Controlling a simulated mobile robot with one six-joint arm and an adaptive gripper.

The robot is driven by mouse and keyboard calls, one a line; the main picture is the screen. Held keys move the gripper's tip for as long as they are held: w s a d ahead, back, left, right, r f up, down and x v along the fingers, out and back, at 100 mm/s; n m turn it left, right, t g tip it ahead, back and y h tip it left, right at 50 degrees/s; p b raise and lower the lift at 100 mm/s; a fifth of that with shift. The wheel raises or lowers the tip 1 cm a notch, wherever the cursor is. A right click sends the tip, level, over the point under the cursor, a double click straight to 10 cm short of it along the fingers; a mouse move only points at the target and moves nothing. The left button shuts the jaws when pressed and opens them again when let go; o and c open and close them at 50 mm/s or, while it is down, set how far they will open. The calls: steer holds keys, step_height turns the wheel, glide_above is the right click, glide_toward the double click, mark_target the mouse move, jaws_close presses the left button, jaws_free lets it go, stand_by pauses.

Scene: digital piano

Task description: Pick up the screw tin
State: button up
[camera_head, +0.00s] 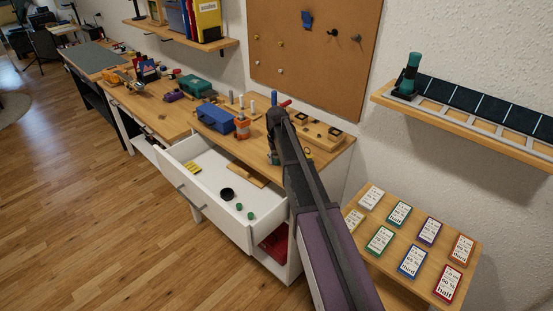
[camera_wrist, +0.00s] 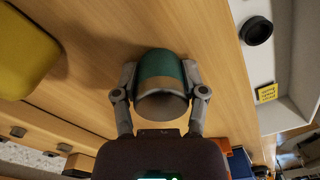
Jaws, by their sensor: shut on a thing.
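The screw tin, which I take to be the round green tin with a tan band (camera_wrist: 162,68), is in the middle of the wrist view. My gripper (camera_wrist: 160,76) is shut on it, with one finger on each side. Wooden worktop shows behind the tin; I cannot tell whether the tin touches it.
An open white drawer (camera_head: 177,187) juts out below the worktop, holding a black round dish (camera_head: 227,193) and small green pieces. A blue box (camera_head: 215,118) and orange tool (camera_head: 242,127) stand left of my arm. A yellow object (camera_wrist: 25,45) is near the tin.

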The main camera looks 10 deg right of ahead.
steer(key=shift+r, duration=0.15)
step_height(320, 180, up, 3)
steer(key=p, duration=0.3)
steer(key=shift+r+p, duration=0.2)
steer(key=shift+p, duration=0.1)
steer(key=s+r+p, duration=0.1)
steer(key=s, duration=1.5)
steer(key=shift+d+r, duration=0.15)
steer(key=shift+d, duration=0.05)
steer(key=shift+s, duration=0.15)
